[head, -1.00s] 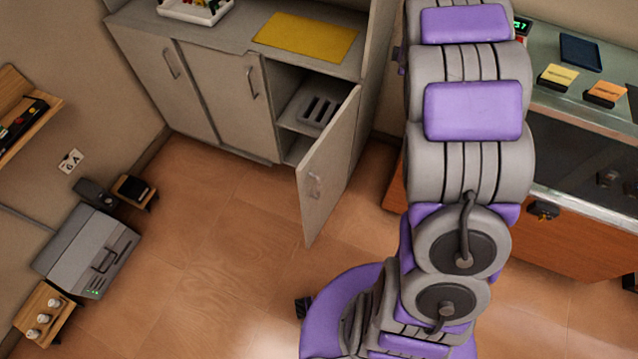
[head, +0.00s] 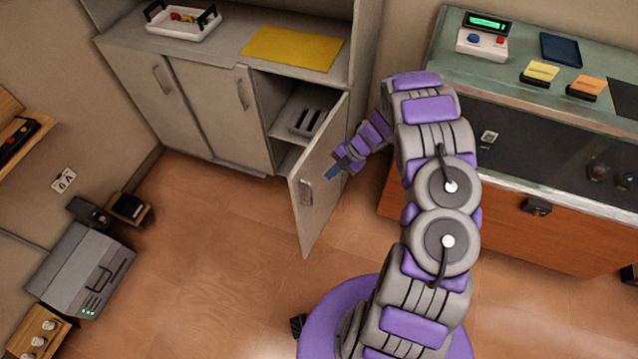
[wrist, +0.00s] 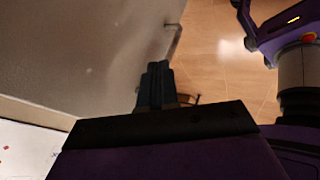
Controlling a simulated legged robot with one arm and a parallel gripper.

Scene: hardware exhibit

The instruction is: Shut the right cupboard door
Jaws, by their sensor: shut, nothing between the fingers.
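The right cupboard door (head: 318,178) stands wide open, swung out from the grey cupboard into the room. Its metal handle (head: 306,194) shows near its free edge. My gripper (head: 331,173) is at the right side of the door, close to its face; I cannot tell if it touches. In the wrist view my gripper (wrist: 157,72) is shut and empty, with the door panel (wrist: 90,50) to its left and the handle (wrist: 174,40) just beyond the fingertips. The cupboard's open compartment shows a grey slotted item (head: 306,121) on a shelf.
Two other cupboard doors, left (head: 150,90) and middle (head: 222,110), are shut. A yellow mat (head: 292,47) and white tray (head: 183,22) lie on top. A glass-fronted counter (head: 540,150) stands right. A grey machine (head: 80,268) is at left. The floor before the cupboard is clear.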

